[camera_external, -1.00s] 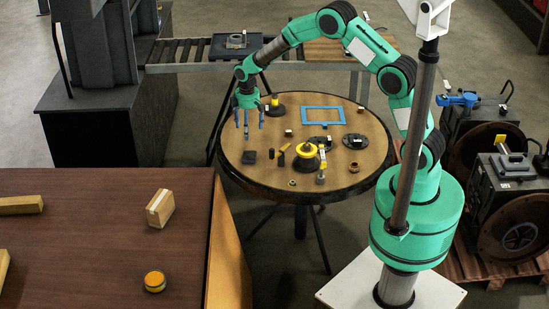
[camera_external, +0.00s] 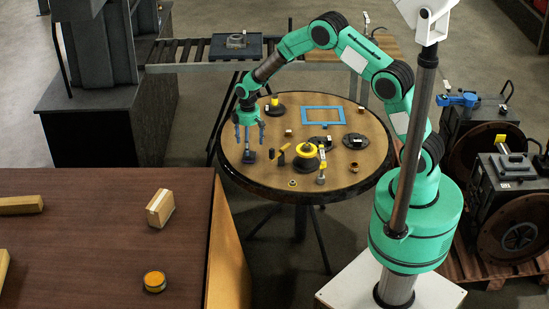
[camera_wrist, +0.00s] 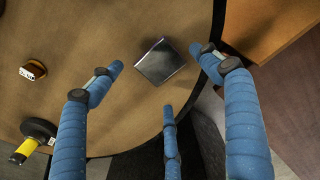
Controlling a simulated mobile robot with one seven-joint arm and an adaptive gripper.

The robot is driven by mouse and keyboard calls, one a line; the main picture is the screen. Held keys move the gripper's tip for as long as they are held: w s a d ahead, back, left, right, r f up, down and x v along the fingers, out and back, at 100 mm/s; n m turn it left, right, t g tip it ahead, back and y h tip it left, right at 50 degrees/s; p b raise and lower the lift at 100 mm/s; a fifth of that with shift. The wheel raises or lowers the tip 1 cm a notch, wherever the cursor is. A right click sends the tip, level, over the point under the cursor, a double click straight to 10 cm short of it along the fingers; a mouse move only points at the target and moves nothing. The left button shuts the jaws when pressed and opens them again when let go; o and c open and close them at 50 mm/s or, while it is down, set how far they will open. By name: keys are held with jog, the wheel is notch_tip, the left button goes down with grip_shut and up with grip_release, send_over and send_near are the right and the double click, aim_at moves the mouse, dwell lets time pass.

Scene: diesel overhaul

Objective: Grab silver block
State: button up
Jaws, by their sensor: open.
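The silver block (camera_wrist: 160,62) is a small square piece with a dark, shiny top in the wrist view. It lies flat on the round brown table near the rim. It shows as a small dark block (camera_external: 249,157) in the external view, at the table's left front. My gripper (camera_external: 250,137) has blue fingers, is open and empty, and points down above the block. In the wrist view its three fingers are spread around the block, with visible gaps between them and it.
The round table (camera_external: 369,122) carries a yellow-topped part (camera_external: 307,151), a blue frame (camera_external: 323,108) and several small dark parts. The table's edge (camera_wrist: 213,25) runs close beside the block. A brown desk (camera_external: 90,230) stands at front left.

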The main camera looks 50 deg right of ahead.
jog(key=shift+f, duration=0.15)
jog(key=shift+f+b, duration=0.85)
jog(key=shift+f, duration=1.75)
jog(key=c, duration=1.4)
jog(key=shift+w+r, duration=0.1)
jog(key=shift+r+p, duration=1.15)
jog(key=shift+r, duration=3.8)
